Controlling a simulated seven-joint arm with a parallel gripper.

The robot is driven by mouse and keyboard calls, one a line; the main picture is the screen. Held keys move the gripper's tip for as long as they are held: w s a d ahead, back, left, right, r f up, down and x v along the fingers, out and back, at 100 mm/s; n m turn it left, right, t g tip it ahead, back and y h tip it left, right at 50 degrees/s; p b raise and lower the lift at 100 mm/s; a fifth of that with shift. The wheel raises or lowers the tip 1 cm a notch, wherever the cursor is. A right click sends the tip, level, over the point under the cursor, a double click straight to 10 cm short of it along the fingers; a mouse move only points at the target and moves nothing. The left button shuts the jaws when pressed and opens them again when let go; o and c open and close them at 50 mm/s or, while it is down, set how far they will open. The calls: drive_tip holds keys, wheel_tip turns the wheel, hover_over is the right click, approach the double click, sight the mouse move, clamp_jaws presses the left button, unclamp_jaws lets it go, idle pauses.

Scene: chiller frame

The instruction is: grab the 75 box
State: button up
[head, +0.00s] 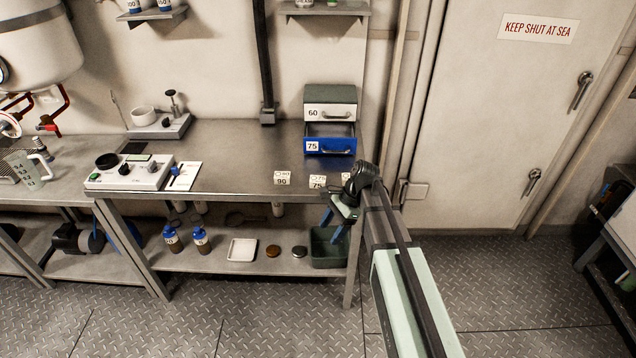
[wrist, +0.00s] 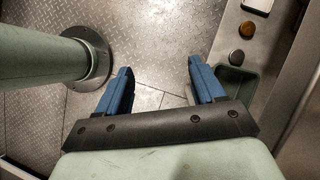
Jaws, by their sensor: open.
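A small white box marked 75 (head: 317,182) sits near the front edge of the steel bench. A similar box marked 90 (head: 282,178) stands to its left. A third pale box (head: 345,177) to its right is mostly hidden behind my arm. My gripper (head: 332,226) is in front of the bench's right end, below the top's edge and apart from the boxes. In the wrist view, its blue fingers (wrist: 160,68) are spread and empty over the floor. None of the small boxes shows in the wrist view.
A two-drawer unit stands at the bench's back right, with a drawer marked 60 (head: 330,114) above a blue one marked 75 (head: 330,145). A control box (head: 130,176) is left. A green bin (head: 328,248) and white tray (head: 242,250) sit on the lower shelf.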

drive_tip(key=w+a+r+m+t, duration=0.1)
drive_tip(key=w+r+m, duration=0.1)
drive_tip(key=w+r, duration=0.6)
drive_tip(key=m+t, duration=0.2)
drive_tip(key=m, duration=0.2)
approach(316, 179)
drive_tip(key=shift+h, duration=0.3)
drive_tip(key=x, duration=0.8)
drive_tip(key=shift+w+a+f, duration=0.1)
drive_tip(key=shift+a+f, duration=0.2)
drive_tip(key=shift+a, duration=0.05)
drive_tip(key=shift+c, duration=0.5)
drive_tip(key=c, duration=1)
